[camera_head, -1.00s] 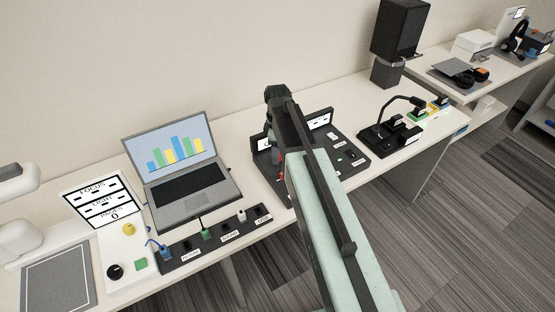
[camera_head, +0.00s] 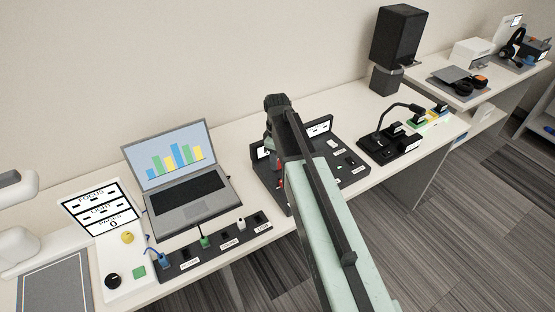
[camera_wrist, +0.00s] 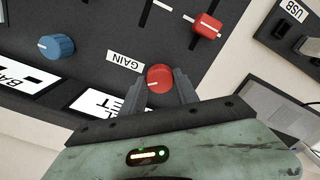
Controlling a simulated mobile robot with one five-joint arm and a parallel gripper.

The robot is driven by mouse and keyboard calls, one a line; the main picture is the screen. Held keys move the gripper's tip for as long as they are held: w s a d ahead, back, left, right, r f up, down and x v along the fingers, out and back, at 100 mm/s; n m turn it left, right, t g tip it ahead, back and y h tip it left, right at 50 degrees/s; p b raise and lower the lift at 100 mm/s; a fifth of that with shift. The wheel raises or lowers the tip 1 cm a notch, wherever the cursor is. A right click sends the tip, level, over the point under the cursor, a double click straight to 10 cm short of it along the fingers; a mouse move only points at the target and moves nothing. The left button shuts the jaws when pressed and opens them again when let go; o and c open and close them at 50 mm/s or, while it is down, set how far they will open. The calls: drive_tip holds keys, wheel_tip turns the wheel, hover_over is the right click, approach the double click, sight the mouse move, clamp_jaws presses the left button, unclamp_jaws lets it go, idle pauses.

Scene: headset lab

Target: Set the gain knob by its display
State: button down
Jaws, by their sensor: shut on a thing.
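In the wrist view, a red round gain knob (camera_wrist: 159,78) with a pale pointer line sits on a dark panel (camera_wrist: 100,22), beside a white GAIN label (camera_wrist: 125,61). My gripper (camera_wrist: 160,84) is shut on this knob, one finger on each side. White displays (camera_wrist: 95,103) stand along the panel's edge, partly cut off and partly behind my gripper, so I cannot read the gain value. In the head view my arm covers the middle of the dark console (camera_head: 352,172), and the knob and fingertips are hidden.
A blue knob (camera_wrist: 56,46) and a red slider cap (camera_wrist: 207,26) are on the same panel. A laptop (camera_head: 180,175) and a socket strip (camera_head: 212,241) stand left of the console. A microphone base (camera_head: 390,147) stands to its right.

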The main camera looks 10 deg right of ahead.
drive_tip(key=shift+w, duration=0.1)
drive_tip(key=c, duration=0.9)
unclamp_jaws()
wheel_tip(320, 180, up, 8)
drive_tip(key=p, duration=0.8)
drive_tip(key=shift+f, duration=0.1)
